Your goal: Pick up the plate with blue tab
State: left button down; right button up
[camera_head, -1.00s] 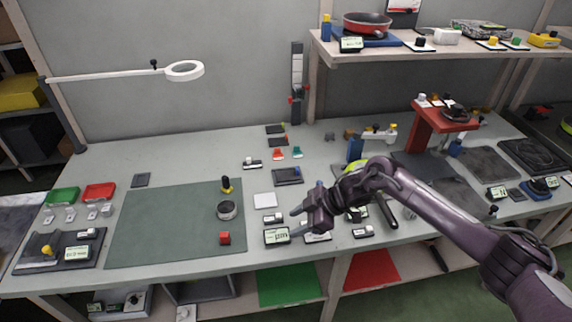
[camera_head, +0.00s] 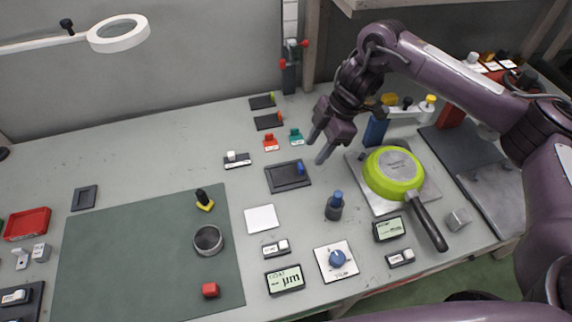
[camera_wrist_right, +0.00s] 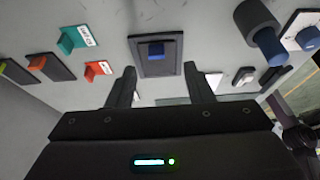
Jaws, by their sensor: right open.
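The plate with the blue tab (camera_head: 284,180) is a dark, flat, square plate lying on the grey table, with the blue tab near its upper right corner. It also shows in the right wrist view (camera_wrist_right: 157,66), just beyond and between my fingertips, with the tab near its middle. My right gripper (camera_head: 317,147) is open and empty, above the table and up and right of the plate in the head view. Its fingers (camera_wrist_right: 160,80) show apart in the right wrist view. No contact with the plate shows. My left gripper is not in view.
A red block (camera_head: 270,143) and a teal block (camera_head: 296,137) stand close behind the plate. Dark plates with an orange tab (camera_head: 268,122) and a yellow-green tab (camera_head: 262,102) lie farther back. A blue-topped dark cylinder (camera_head: 334,207) and green pan (camera_head: 393,171) stand to the right.

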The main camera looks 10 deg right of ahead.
aim_at(304, 171)
jog(key=shift+s+a+f, duration=0.1)
jog(key=shift+a+f, duration=0.15)
jog(key=shift+f, duration=0.3)
jog(key=shift+a+f, duration=0.2)
jog(key=shift+f, duration=0.05)
jog(key=x, duration=0.1)
jog(key=p+x, duration=0.1)
jog(key=x, duration=0.2)
jog(key=shift+w+a+f, duration=0.2)
jog(key=shift+w, duration=0.2)
jog(key=shift+f, duration=0.1)
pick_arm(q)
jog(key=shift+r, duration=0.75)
pick_arm(e)
grip_shut()
